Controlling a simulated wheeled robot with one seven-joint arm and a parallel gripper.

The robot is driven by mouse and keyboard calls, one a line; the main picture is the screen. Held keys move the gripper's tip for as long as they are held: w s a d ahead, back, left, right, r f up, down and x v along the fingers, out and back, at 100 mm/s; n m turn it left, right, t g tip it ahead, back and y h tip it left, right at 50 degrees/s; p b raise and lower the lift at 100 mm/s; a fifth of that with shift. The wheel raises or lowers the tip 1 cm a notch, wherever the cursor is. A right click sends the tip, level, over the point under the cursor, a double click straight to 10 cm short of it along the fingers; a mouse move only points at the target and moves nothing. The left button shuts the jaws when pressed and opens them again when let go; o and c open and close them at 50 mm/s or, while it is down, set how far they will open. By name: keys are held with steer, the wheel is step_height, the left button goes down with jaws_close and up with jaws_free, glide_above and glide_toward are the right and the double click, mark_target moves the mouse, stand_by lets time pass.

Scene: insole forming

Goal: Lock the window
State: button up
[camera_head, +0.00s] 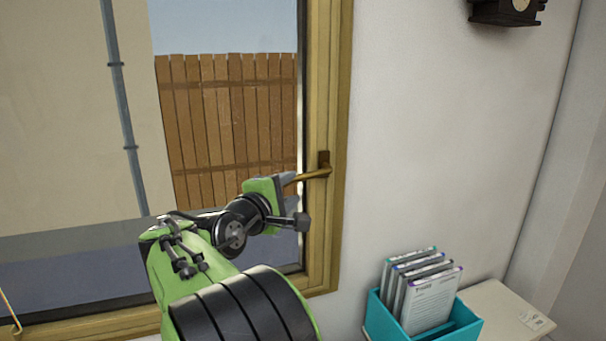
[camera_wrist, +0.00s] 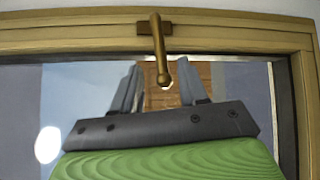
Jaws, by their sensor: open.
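The window (camera_head: 318,230) has a wooden frame and looks shut. Its brass-coloured handle (camera_head: 316,174) sits on the right side of the frame and points left, roughly level, from a dark mounting plate. In the wrist view, the handle (camera_wrist: 160,62) reaches from the frame down between the two grey fingers. My gripper (camera_head: 292,190) is at the handle's free end in the head view. The fingers stand apart on either side of the handle tip in the wrist view (camera_wrist: 157,90), with gaps showing. The far parts of the fingers are partly hidden by my gripper body in the head view.
A teal box (camera_head: 380,318) with several upright cards stands on a pale surface (camera_head: 503,307) at the lower right. A dark clock (camera_head: 507,10) hangs on the wall at the top right. The wall (camera_head: 430,130) right of the window is bare. A wooden fence (camera_head: 230,120) shows outside.

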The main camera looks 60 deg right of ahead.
mark_target(306, 177)
steer(key=d, duration=0.3)
steer(key=d+p, duration=0.1)
steer(key=d, duration=0.2)
steer(key=d+p, duration=0.1)
steer(key=d, duration=0.3)
steer(key=shift+f, duration=0.3)
jaws_close()
